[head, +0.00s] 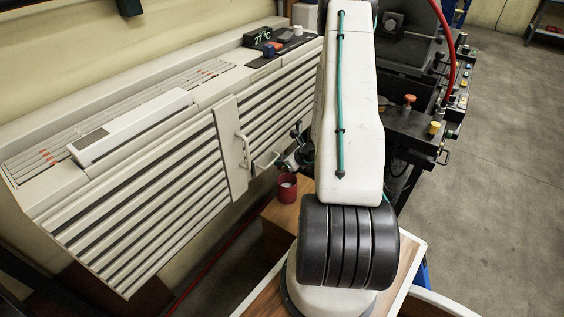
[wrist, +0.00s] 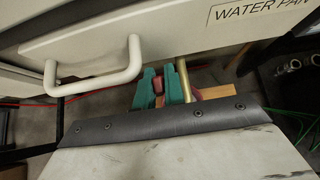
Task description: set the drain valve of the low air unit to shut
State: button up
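The low air unit (head: 140,190) is a pale louvred cabinet along the wall at the left of the head view. In the wrist view, a brass-coloured pipe (wrist: 184,74) comes down under the unit's edge, close to the right finger. My gripper (wrist: 166,78) has two teal fingers standing apart under that edge. Reddish parts show beside the fingers; I cannot tell whether they belong to the valve or to the finger pads. No valve lever position can be read. In the head view my gripper is mostly hidden behind my arm.
A white U-shaped handle (wrist: 95,82) sticks out left of the fingers, near a "WATER PAN" label (wrist: 262,10). A red cup (head: 287,190) stands on a wooden surface (head: 280,222) below the unit. A dark machine (head: 410,120) stands at the right, with open floor beyond.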

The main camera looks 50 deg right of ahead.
jog(key=o, duration=0.3)
jog(key=v, duration=0.7)
jog(key=shift+s+r, duration=0.25)
jog(key=shift+s, duration=0.1)
jog(key=shift+d, duration=0.1)
